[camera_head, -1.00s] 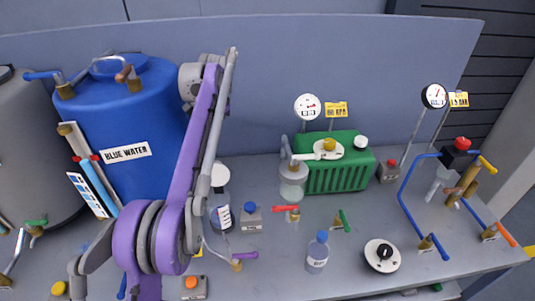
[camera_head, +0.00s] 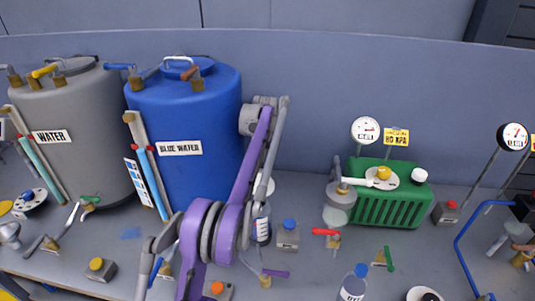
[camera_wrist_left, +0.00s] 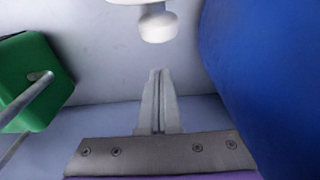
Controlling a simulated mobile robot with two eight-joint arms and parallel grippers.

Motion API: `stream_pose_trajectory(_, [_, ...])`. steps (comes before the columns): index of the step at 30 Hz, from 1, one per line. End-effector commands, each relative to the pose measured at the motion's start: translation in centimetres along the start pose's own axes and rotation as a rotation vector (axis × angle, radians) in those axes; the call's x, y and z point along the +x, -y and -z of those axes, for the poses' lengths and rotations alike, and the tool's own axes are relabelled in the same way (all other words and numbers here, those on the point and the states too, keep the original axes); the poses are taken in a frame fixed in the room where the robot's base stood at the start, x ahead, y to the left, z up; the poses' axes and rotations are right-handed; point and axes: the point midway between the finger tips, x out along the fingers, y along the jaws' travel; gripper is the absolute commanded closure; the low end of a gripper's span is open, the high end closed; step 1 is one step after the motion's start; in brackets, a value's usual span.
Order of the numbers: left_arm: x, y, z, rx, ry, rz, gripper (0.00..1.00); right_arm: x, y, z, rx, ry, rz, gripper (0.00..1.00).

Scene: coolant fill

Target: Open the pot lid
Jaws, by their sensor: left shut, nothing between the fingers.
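In the head view, a small clear pot (camera_head: 262,231) with a printed scale stands right of the blue tank, partly hidden by my left arm. A white round part (camera_head: 270,187) shows above it; I cannot tell whether this is its lid. In the left wrist view, a white knob (camera_wrist_left: 157,26) under a white part cut off by the top edge lies ahead of my left gripper (camera_wrist_left: 160,73). The fingers are shut, empty and apart from the knob. My right gripper is not in view.
The blue tank (camera_head: 190,115) stands left of my left arm and fills the right of the wrist view (camera_wrist_left: 255,65). The green ribbed box (camera_head: 388,205) and a lidded glass jar (camera_head: 338,215) stand to the right. A blue-capped bottle (camera_head: 352,290) and small valves stand near the front.

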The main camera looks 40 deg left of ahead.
Motion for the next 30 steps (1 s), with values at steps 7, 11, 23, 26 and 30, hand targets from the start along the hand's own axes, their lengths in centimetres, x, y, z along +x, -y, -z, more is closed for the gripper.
stream_pose_trajectory(7, [-1.4, 0.0, -2.8, 0.001, -0.001, 0.0, 1.0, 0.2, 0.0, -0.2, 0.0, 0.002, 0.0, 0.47])
stream_pose_trajectory(11, [-1.7, 0.0, -3.5, 0.001, -0.001, 0.0, 1.0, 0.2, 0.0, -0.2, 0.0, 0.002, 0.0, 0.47])
stream_pose_trajectory(23, [-1.8, 0.0, -3.7, 0.001, -0.002, 0.0, 1.0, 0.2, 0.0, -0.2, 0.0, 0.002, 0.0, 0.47])
stream_pose_trajectory(26, [-1.9, 0.0, -3.8, 0.001, -0.018, 0.001, 1.0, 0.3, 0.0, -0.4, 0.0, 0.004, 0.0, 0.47])
stream_pose_trajectory(30, [-2.3, 0.0, -4.5, 0.002, -0.087, 0.003, 1.0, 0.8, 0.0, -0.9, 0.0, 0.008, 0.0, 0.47])
